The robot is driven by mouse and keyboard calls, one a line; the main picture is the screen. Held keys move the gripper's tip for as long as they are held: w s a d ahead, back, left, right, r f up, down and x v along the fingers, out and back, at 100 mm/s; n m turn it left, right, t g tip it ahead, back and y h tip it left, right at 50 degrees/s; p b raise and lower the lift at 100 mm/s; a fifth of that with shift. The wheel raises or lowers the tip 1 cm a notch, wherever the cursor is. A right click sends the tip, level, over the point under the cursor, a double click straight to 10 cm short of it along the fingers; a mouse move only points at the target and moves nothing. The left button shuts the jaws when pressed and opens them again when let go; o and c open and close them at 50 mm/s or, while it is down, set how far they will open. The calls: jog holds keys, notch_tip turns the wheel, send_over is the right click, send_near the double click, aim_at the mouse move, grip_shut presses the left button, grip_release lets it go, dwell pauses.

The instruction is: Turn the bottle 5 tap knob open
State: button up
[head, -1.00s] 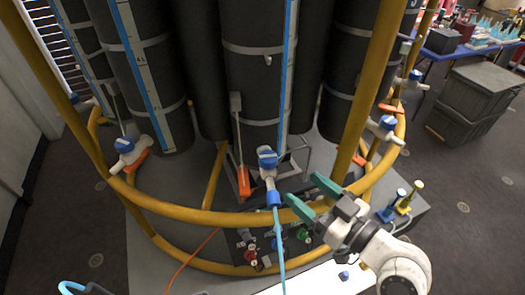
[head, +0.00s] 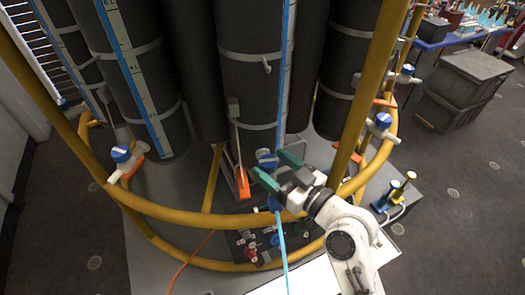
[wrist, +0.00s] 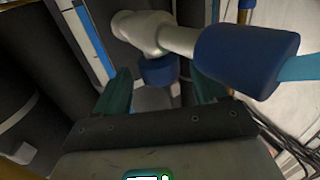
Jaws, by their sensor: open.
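The tap on the middle dark bottle (head: 250,90) has a blue knob (head: 265,157), partly hidden by my gripper in the head view. In the wrist view the tap's pale metal body (wrist: 148,30) lies across the top, with the blue knob (wrist: 158,71) hanging from it. My gripper (head: 274,168) is open, its green fingers on either side of the knob; it also shows in the wrist view (wrist: 162,90). I cannot tell whether a finger touches the knob. A blue collar (wrist: 243,60) joins the tap to a light blue hose (wrist: 302,68). No bottle number is readable.
A yellow ring rail (head: 180,213) and a yellow upright (head: 375,90) stand close to my arm. An orange-ended lever (head: 243,183) hangs left of the tap. Other blue-knobbed taps sit at left (head: 121,154) and right (head: 383,120). A small panel with coloured fittings (head: 262,242) lies below.

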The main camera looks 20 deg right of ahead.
aim_at(261, 157)
jog(key=shift+p+x, duration=0.5)
jog(key=shift+x, duration=1.45)
jog(key=c, duration=1)
